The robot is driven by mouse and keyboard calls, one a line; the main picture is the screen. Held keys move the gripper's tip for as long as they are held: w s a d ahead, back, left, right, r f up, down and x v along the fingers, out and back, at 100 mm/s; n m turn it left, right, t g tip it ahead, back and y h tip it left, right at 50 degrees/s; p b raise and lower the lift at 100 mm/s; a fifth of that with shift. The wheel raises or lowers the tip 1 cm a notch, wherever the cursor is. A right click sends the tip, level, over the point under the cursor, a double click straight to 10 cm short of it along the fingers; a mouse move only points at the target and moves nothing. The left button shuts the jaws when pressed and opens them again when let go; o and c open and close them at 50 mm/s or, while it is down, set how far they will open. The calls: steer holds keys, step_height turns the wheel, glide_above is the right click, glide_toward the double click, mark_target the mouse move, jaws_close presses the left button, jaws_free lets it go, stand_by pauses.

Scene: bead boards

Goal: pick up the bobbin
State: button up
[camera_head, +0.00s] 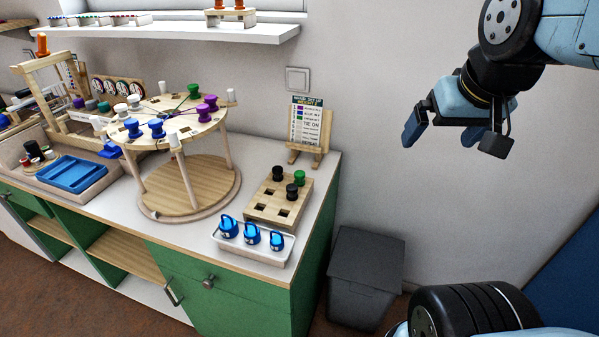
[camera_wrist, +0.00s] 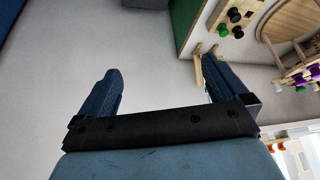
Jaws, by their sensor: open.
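Several bobbins show, and I cannot tell which one the task means. On the wooden block with square holes (camera_head: 262,212) stand a black bobbin (camera_head: 278,173), a green bobbin (camera_head: 299,177) and another black bobbin (camera_head: 291,191). On the round wooden stand (camera_head: 190,133) sit blue bobbins (camera_head: 157,128), purple bobbins (camera_head: 204,112) and a green bobbin (camera_head: 194,91). My gripper (camera_head: 442,136) is open and empty, high up to the right of the counter and apart from everything. In the wrist view its two fingers (camera_wrist: 160,85) are spread with only wall between them.
A white tray (camera_head: 262,258) with blue padlock-like items is at the counter's front right. A colour-list card (camera_head: 306,122) stands behind the block. A grey bin (camera_head: 366,265) is on the floor beside the green cabinet (camera_head: 313,245). A white shelf (camera_head: 180,33) hangs above.

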stand_by(0.4)
steer(key=shift+w, duration=0.15)
steer(key=shift+c, duration=1.2)
steer(key=shift+m+g+h, duration=0.3)
steer(key=shift+m+h, duration=0.1)
steer(key=shift+h, duration=0.1)
steer(key=w, duration=0.2)
steer(key=w+a+f, duration=0.1)
steer(key=w, duration=0.1)
steer(key=w+a, duration=0.1)
steer(key=w, duration=0.1)
steer(key=shift+w+a+f, duration=0.1)
steer(key=shift+a+f, duration=0.1)
steer(key=shift+f, duration=0.05)
steer(key=c, duration=0.4)
steer(key=m, duration=0.1)
glide_above(300, 173)
steer(key=s+a, duration=0.1)
steer(key=s, duration=0.4)
step_height(300, 173, down, 16)
steer(key=shift+g, duration=0.3)
steer(key=shift+x, duration=6.4)
